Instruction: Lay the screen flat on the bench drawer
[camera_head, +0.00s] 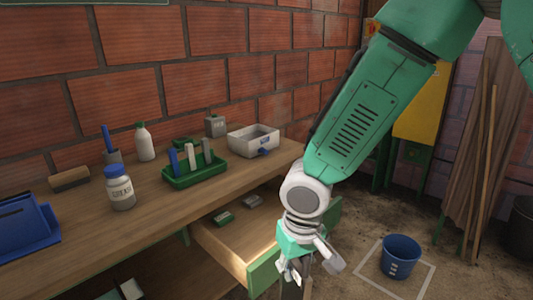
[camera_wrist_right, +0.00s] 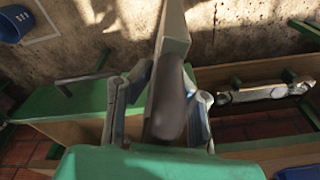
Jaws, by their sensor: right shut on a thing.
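My right gripper (camera_head: 308,268) points down in front of the open bench drawer (camera_head: 222,240), near its green front. In the right wrist view the gripper (camera_wrist_right: 165,95) is shut on the dark rounded handle of a thing (camera_wrist_right: 168,105). A flat pale part (camera_wrist_right: 174,35) extends from this handle and shows nearly edge-on; I take it to be the screen, though its face is hidden. In the head view only a dark strip of it shows below the fingers. The drawer is pulled out and holds a few small things. My left gripper is in neither view.
On the bench top (camera_head: 160,205) stand a green tool tray (camera_head: 195,175), a grey-white bin (camera_head: 253,140), a labelled jar (camera_head: 120,190), a white bottle (camera_head: 144,143) and a blue holder (camera_head: 25,225). A blue bucket (camera_head: 400,257) stands on the floor at right.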

